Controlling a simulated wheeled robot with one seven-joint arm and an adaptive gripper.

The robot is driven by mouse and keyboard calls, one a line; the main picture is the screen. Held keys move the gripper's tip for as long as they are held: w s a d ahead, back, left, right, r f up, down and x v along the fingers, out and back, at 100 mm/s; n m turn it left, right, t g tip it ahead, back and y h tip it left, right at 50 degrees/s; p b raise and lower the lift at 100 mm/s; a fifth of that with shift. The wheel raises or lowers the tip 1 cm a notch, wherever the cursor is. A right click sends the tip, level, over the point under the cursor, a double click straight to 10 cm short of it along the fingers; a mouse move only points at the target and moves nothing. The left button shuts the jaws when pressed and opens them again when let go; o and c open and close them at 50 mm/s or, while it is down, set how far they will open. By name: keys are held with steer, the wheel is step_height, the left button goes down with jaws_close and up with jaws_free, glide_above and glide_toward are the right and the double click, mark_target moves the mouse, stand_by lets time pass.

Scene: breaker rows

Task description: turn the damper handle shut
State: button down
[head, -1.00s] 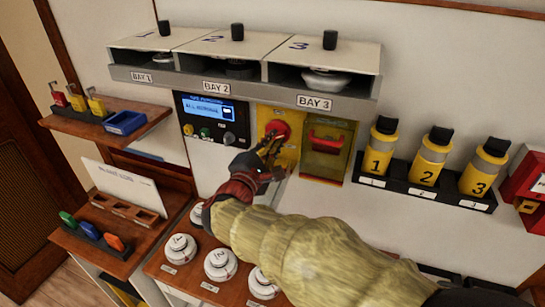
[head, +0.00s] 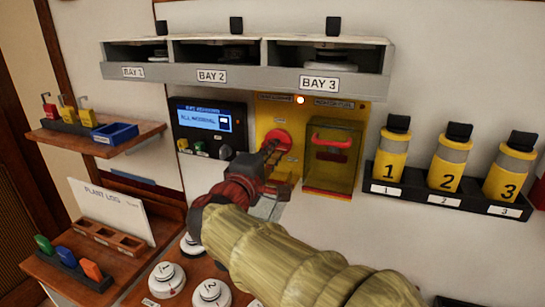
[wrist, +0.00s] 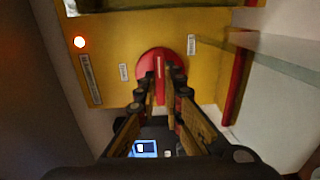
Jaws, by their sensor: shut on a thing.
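The damper handle looks to be the red round knob (head: 277,136) with a raised bar, on the yellow panel (head: 266,113) below bay 3. It also shows in the wrist view (wrist: 177,60), where its bar stands nearly upright in the picture. My gripper (head: 270,148) is at the knob. Small labels beside the knob are too blurred to read.
A clear cover with a red handle (head: 333,138) sits close right of the knob. The bay shelf (head: 225,76) overhangs above. A display (head: 206,121) is at left, and yellow bottles (head: 446,160) stand at right. White round units (head: 167,279) lie below.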

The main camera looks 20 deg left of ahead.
steer(key=shift+f, duration=0.1)
stand_by(0.3)
steer(key=c, duration=1.9)
jaws_free()
steer(key=shift+s, duration=0.1)
steer(key=s, duration=0.8)
steer(key=s+a, duration=0.1)
steer(key=s, duration=0.2)
steer(key=shift+s, duration=0.4)
steer(key=shift+s, duration=0.1)
